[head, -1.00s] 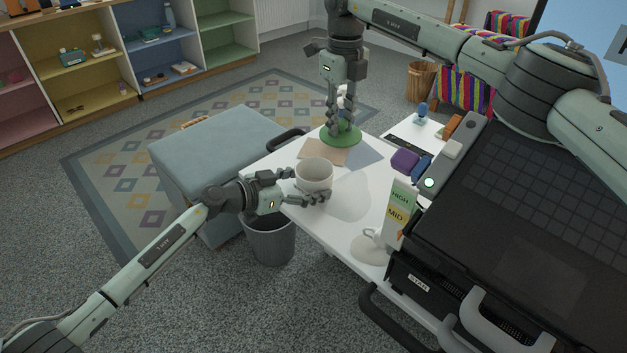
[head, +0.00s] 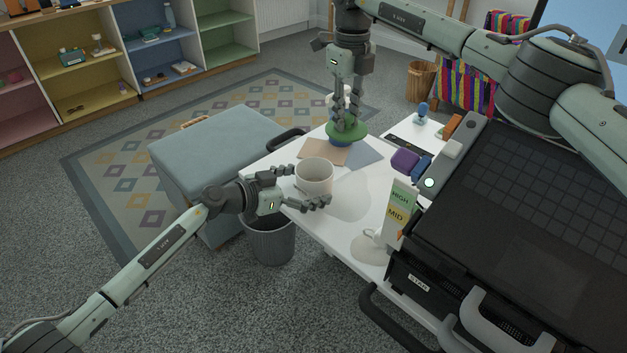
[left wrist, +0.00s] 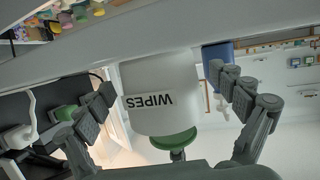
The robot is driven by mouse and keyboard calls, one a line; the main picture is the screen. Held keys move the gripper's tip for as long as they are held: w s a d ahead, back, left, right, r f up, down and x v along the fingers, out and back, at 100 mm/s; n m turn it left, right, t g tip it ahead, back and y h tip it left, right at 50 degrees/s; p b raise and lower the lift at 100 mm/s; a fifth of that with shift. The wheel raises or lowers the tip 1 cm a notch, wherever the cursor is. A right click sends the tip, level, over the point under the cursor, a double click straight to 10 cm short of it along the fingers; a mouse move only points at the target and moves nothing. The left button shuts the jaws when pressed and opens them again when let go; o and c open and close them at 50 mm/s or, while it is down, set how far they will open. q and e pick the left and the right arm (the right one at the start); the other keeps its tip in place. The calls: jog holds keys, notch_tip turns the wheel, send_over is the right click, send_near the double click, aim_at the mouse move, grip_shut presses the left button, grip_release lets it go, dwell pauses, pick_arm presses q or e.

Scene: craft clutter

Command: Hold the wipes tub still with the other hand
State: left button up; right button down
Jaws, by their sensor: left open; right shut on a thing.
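The wipes tub (head: 314,178) is a white, round, open-topped tub standing upright on the white table. Its "WIPES" label faces the left wrist camera (left wrist: 150,101), upside down in that view. My left gripper (head: 307,187) is open, with one finger on each side of the tub. In the left wrist view the fingers look apart from the tub wall. My right gripper (head: 346,126) points down behind the tub, shut on a green disc (head: 358,130). A blue part (head: 341,142) shows under the disc; whether it is attached is unclear.
Brown and blue-grey sheets (head: 322,151) lie behind the tub. A grey bin (head: 270,240) and padded bench (head: 215,150) are beside the table.

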pick_arm(q)
jog(key=shift+a, duration=0.15)
jog(key=v, duration=1.1)
jog(key=shift+s+a+r, duration=0.2)
jog(key=shift+s+r, duration=0.05)
jog(key=shift+s, duration=0.05)
jog(key=x, duration=1.1)
jog(key=shift+w, duration=0.1)
jog(key=shift+w+d+f, duration=0.25)
jog(key=shift+d, duration=0.15)
pick_arm(e)
jog(key=shift+s+a+f, duration=0.35)
jog(key=shift+a, duration=0.15)
jog(key=shift+s+a+f, duration=0.25)
jog(key=shift+s+a, duration=0.05)
jog(key=shift+a, duration=0.2)
pick_arm(q)
jog(key=shift+a, duration=0.1)
